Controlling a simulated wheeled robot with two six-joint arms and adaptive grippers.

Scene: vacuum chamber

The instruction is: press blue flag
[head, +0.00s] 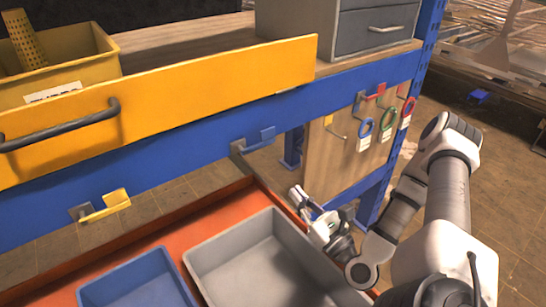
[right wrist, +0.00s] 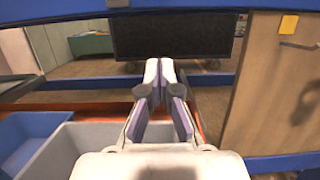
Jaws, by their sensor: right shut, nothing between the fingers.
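The blue flag (head: 267,135) is a small blue tab on a grey bracket on the front of the blue shelf beam (head: 200,130) in the head view. My right gripper (head: 297,192) is shut and empty, below and to the right of the blue flag and apart from it. In the right wrist view its fingertips (right wrist: 159,66) are together, pointing at a dark panel (right wrist: 172,35). I cannot make out the blue flag in that view. My left gripper is not in view.
A yellow flag (head: 117,198) sits further left on the beam. A yellow drawer (head: 200,85) is above. A grey bin (head: 232,245) and a blue bin (head: 135,280) stand below in an orange-red tray. A wooden board (head: 335,160) with hooks and coloured rings is on the right.

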